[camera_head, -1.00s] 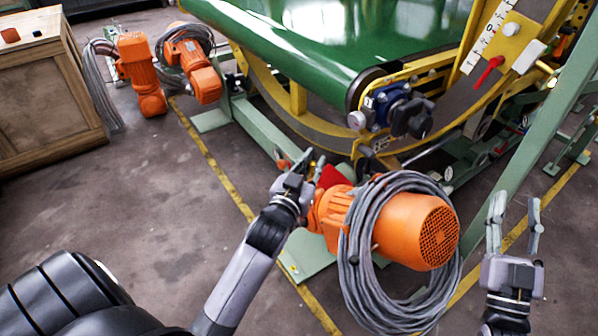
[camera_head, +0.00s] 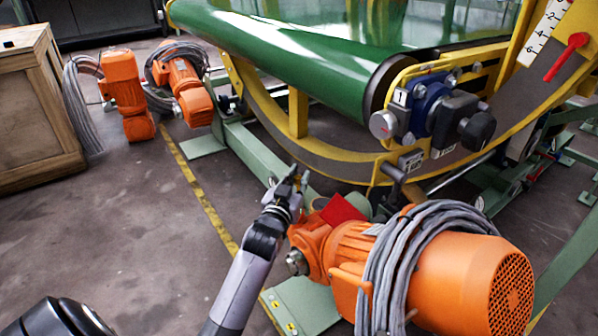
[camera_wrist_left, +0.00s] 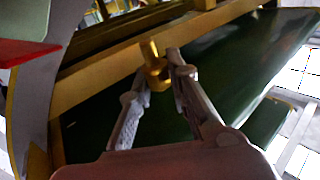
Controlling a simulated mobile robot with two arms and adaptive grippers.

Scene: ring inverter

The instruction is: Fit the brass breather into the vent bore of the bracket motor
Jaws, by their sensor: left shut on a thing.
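My left gripper (camera_head: 297,176) is just beyond the gearbox end of the near orange motor (camera_head: 455,285), apparently the bracket motor. In the left wrist view its fingers (camera_wrist_left: 158,72) are shut on a small brass piece (camera_wrist_left: 152,58), the breather, held at the fingertips. In the head view the breather cannot be made out. The motor has a coil of grey cable (camera_head: 400,262) around its body. Its vent bore cannot be made out. My right gripper is not in view.
A red plate (camera_head: 343,209) stands by the motor's gearbox. A green conveyor roller (camera_head: 300,65) and a curved yellow-edged frame (camera_head: 325,158) lie behind. Two other orange motors (camera_head: 125,95) (camera_head: 188,92) and a wooden crate (camera_head: 35,110) are at the left.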

